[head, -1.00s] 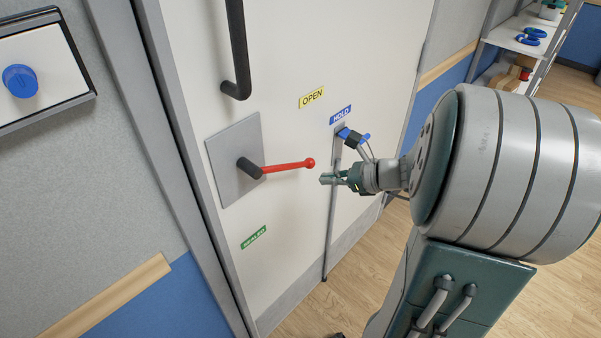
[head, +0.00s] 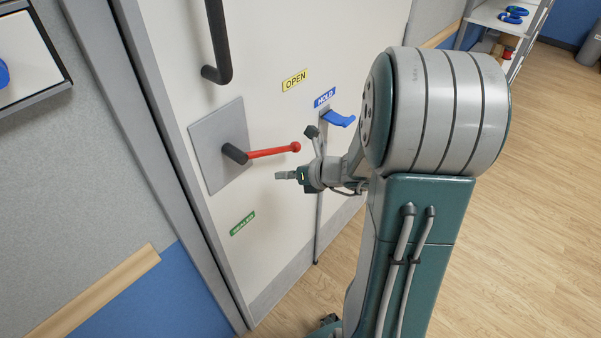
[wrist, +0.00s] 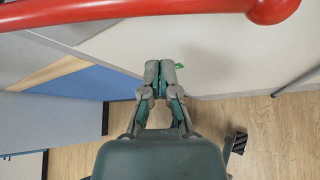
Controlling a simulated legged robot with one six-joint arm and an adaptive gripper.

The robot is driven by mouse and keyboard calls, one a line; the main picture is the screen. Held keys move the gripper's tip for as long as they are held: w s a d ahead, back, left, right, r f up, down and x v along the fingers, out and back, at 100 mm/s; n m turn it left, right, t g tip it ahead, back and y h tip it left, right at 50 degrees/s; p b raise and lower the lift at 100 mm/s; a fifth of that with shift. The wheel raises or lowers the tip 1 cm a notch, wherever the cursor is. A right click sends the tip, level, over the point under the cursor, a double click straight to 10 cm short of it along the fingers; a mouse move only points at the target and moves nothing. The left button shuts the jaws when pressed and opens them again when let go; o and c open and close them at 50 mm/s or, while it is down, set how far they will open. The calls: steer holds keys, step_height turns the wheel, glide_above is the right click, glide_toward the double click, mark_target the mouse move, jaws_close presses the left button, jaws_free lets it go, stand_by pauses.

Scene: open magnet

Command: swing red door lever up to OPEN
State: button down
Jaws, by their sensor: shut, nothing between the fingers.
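The red lever (head: 272,152) sticks out to the right from a dark pivot on a grey plate (head: 207,148) on the white door (head: 180,60). It lies nearly level, tilted slightly up toward its ball end. The yellow OPEN label (head: 294,80) is above it and the green label (head: 242,223) is below. My gripper (head: 280,175) is shut and empty, just below the lever's ball end. In the wrist view the lever (wrist: 130,10) crosses the top of the picture, apart from the shut fingertips (wrist: 161,66).
A blue HOLD label (head: 324,98) and a blue latch handle (head: 339,119) are on the door right of the lever. A dark door handle (head: 219,40) hangs above the lever. Open wooden floor (head: 510,180) lies to the right.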

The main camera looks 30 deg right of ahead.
mark_target(281, 148)
steer(key=w+r, duration=0.1)
steer(key=w+d+r, duration=0.1)
steer(key=r, duration=0.1)
steer(key=shift+r, duration=0.15)
stand_by(0.4)
steer(key=shift+d+r, duration=0.25)
steer(key=shift+d+r+n+h, duration=0.1)
steer(key=shift+r+n+h, duration=0.2)
steer(key=shift+n, duration=0.1)
steer(key=shift+w+d+r+n+h, duration=0.1)
steer(key=shift+d+r+n+h, duration=0.1)
steer(key=shift+r, duration=0.15)
steer(key=shift+w+d+r+n+h, duration=0.1)
steer(key=shift+r+n, duration=0.1)
steer(key=shift+r, duration=0.15)
steer(key=r+n+h, duration=0.1)
steer(key=r+t+h, duration=0.1)
steer(key=r, duration=0.1)
steer(key=shift+w+d+r+n, duration=0.15)
steer(key=shift+d+r+n, duration=0.05)
steer(key=shift+d+n, duration=0.2)
steer(key=shift+r, duration=0.15)
